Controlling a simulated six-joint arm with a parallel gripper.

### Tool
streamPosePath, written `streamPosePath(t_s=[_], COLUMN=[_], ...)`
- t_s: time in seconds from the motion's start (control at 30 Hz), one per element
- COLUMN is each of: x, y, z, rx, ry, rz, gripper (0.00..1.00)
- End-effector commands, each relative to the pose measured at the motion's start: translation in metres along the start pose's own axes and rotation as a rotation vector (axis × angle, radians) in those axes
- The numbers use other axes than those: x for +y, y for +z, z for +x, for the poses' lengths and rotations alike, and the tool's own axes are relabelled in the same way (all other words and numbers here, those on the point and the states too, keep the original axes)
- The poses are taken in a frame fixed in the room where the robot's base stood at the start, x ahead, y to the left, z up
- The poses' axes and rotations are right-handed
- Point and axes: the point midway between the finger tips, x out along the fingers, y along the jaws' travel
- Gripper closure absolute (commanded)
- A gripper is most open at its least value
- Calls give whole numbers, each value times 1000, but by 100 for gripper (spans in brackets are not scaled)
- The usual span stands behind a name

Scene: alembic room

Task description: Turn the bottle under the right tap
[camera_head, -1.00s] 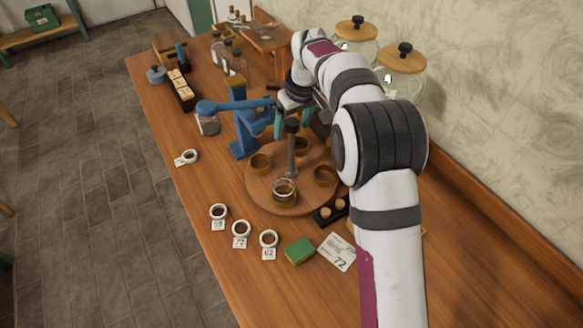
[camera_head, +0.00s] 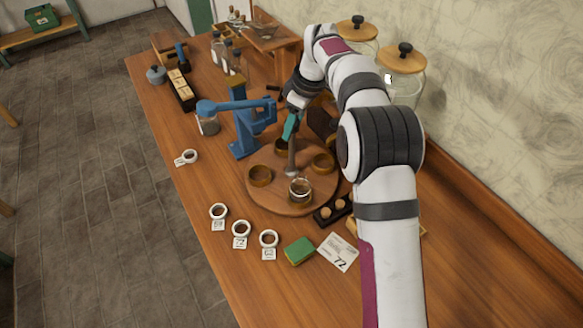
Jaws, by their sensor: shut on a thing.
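A round wooden turntable (camera_head: 275,200) stands on the bench with a grey central post (camera_head: 292,162) and several brown ring holders around it. A small clear glass bottle (camera_head: 300,189) sits in the holder at the turntable's front, slightly right of the post. My gripper (camera_head: 290,134) points down with its teal fingers shut on the post's top, which they mostly hide. I cannot make out the taps clearly; my arm covers part of the area behind and right of the turntable.
A blue lever stand (camera_head: 243,146) with a glass jar (camera_head: 208,124) is close left of the turntable. Large wooden-lidded jars (camera_head: 402,84) stand by the wall. White tagged rings (camera_head: 218,211), a green-yellow sponge (camera_head: 299,251) and a card marked 72 (camera_head: 338,252) lie in front.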

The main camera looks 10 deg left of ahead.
Motion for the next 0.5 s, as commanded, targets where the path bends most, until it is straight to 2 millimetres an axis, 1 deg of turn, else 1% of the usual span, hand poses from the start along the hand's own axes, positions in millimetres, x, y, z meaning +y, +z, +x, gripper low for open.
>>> streamPosePath(t_s=[0.2, 0.27, 0.4, 0.5], x=[-3, -3, -2, -2], y=[-2, -2, -3, -3], z=[0, 1, 1, 1], rx=[2, 2, 5, 4], ry=[-10, -20, -90, -128], rz=[-19, -51, -328, -480], gripper=[100, 100, 100, 100])
